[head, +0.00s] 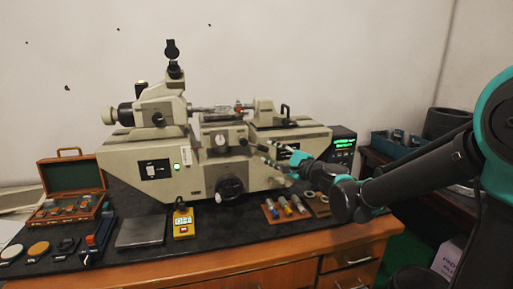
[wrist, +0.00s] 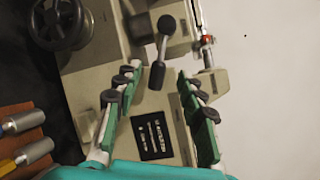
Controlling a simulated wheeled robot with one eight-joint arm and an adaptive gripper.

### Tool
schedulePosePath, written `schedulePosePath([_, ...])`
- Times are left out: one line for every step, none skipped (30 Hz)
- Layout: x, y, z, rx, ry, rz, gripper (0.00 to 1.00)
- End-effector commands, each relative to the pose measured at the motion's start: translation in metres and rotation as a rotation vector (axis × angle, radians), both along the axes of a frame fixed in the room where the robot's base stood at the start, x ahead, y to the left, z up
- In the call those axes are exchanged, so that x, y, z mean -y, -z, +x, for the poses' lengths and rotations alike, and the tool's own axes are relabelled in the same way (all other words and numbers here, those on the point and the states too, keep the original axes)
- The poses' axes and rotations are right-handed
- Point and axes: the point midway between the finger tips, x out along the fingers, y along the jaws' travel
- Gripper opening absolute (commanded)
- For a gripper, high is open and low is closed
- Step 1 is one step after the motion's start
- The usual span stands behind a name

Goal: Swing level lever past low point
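The level lever (wrist: 164,45) is black, with a round knob-like end and a shorter thick end, on the beige measuring machine (head: 150,165). In the wrist view it lies just beyond the fingertips, its thick end close to the left finger. My gripper (wrist: 171,70) is open, with green fingers and dark pads spread apart and nothing between them. In the head view my gripper (head: 279,154) is at the machine's right front; it covers that part, and I cannot make out the lever there. I cannot tell whether a finger touches the lever.
A black handwheel (head: 231,187) is on the machine's front. A display box (head: 342,147) stands at the right. On the black mat are a wooden case (head: 72,175), a yellow device (head: 183,222), a grey plate (head: 141,231) and a tray of cylinders (head: 286,208).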

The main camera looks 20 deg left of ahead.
Motion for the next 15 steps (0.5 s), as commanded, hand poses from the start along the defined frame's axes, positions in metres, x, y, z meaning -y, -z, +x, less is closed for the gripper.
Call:
schedulePosePath([-0.010,0.000,0.006,0.000,-0.002,0.000,0.40])
schedulePosePath([-0.015,0.000,0.008,0.000,-0.002,0.000,0.40])
schedulePosePath([-0.022,0.000,0.012,0.000,-0.002,0.000,0.40])
schedulePosePath([-0.027,0.000,0.015,0.000,-0.002,0.000,0.40])
schedulePosePath([-0.032,0.000,0.018,0.000,-0.002,0.000,0.40])
schedulePosePath([-0.038,0.000,0.022,0.000,-0.002,0.000,0.40])
schedulePosePath([-0.042,0.000,0.024,0.000,-0.001,0.000,0.40])
schedulePosePath([-0.046,0.000,0.026,0.001,-0.001,-0.001,0.40])
schedulePosePath([-0.051,0.000,0.029,0.001,-0.001,-0.001,0.40])
schedulePosePath([-0.054,0.000,0.032,0.001,-0.001,-0.001,0.40])
schedulePosePath([-0.057,0.000,0.033,0.001,-0.001,-0.001,0.40])
schedulePosePath([-0.060,0.000,0.035,0.001,-0.001,-0.001,0.40])
schedulePosePath([-0.062,0.000,0.037,0.000,0.000,-0.001,0.40])
schedulePosePath([-0.064,0.000,0.038,0.001,0.000,-0.001,0.40])
schedulePosePath([-0.067,0.000,0.039,0.001,0.000,-0.001,0.40])
